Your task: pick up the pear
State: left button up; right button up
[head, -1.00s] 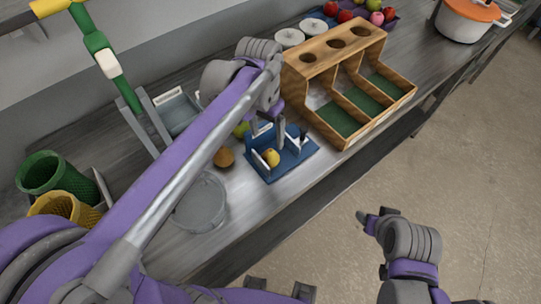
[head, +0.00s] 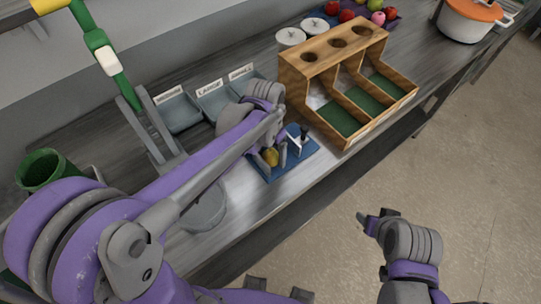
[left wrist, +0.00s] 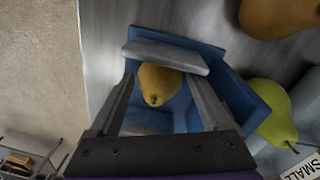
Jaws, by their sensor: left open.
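The yellow-brown pear (head: 271,157) sits in a blue fixture (head: 300,160) with upright walls on the counter. In the left wrist view the pear (left wrist: 158,86) lies between the two fingers of my left gripper (left wrist: 160,92). The gripper is open, with a finger on each side and gaps to the pear. A pale grey bar (left wrist: 165,55) of the fixture is beside the pear. In the head view my left arm hides part of the fixture. My right gripper (head: 368,219) hangs over the floor, away from the pear; its jaw opening is unclear.
In the left wrist view a green pear (left wrist: 277,112) and an orange-brown pear (left wrist: 285,14) lie beside the fixture. A wooden rack (head: 345,85) stands to the right, labelled grey trays (head: 215,103) behind. A round grey plate (head: 207,212) is partly hidden by my arm.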

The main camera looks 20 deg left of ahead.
pick_arm(q)
grip_shut()
